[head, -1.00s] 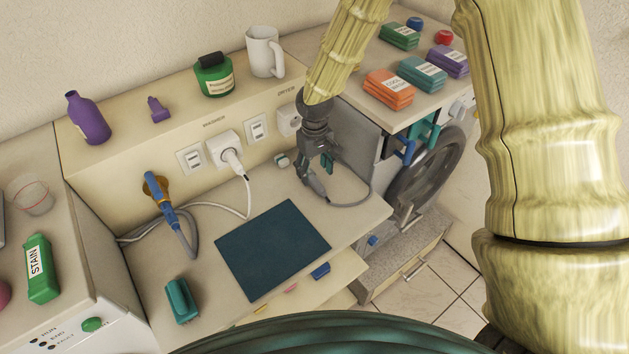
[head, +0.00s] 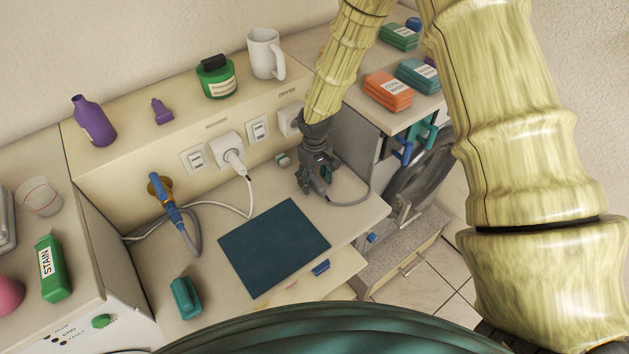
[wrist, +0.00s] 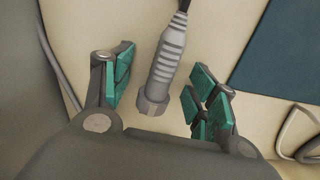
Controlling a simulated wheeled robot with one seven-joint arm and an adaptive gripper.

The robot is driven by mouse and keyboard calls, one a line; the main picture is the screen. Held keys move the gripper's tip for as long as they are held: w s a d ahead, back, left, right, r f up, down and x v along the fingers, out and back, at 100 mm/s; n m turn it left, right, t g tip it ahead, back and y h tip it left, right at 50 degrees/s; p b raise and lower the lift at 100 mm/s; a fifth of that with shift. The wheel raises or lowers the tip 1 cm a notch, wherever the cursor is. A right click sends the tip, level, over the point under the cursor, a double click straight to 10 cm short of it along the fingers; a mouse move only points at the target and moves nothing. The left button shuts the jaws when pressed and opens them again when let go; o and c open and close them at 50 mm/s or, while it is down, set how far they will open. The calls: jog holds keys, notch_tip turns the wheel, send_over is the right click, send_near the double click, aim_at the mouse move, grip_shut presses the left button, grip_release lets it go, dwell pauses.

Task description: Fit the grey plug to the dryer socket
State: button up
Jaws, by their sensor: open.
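The grey plug (wrist: 163,62), ribbed with a wider collar end, lies on the pale worktop in the wrist view. My gripper (wrist: 163,92) is open, with one teal-padded finger on each side of the plug and visible gaps between. In the head view my gripper (head: 314,190) is low over the worktop and hides most of the plug. The plug's grey cable (head: 352,202) curves out to the right. The dryer socket (head: 288,121) is on the backboard under the DRYER label, behind and left of my wrist, which hides part of it.
A white plug (head: 233,158) sits in the washer socket. A blue plug-like fitting (head: 168,203) hangs at the left of the backboard. A dark blue mat (head: 272,246) lies left of my gripper.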

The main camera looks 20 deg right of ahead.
aim_at(314, 179)
jog(key=c, duration=1.2)
jog(key=shift+o, duration=0.2)
jog(key=shift+r, duration=0.1)
jog(key=shift+r+b, duration=0.7)
jog(key=shift+r, duration=0.05)
jog(key=shift+s+a+r+b, duration=0.15)
jog(key=shift+s+r+b, duration=0.05)
jog(key=shift+r+b, duration=0.55)
jog(key=s+a+b, duration=0.1)
jog(key=s+a, duration=0.1)
jog(key=s, duration=0.2)
jog(key=s+a+r+b, duration=0.1)
jog(key=s+a+b, duration=0.1)
jog(key=s, duration=0.3)
jog(key=s+a+r+b, duration=0.1)
jog(key=s+a+b, duration=0.1)
jog(key=s, duration=0.3)
jog(key=shift+s+a, duration=0.1)
jog(key=shift+a, duration=0.2)
jog(key=shift+f, duration=0.1)
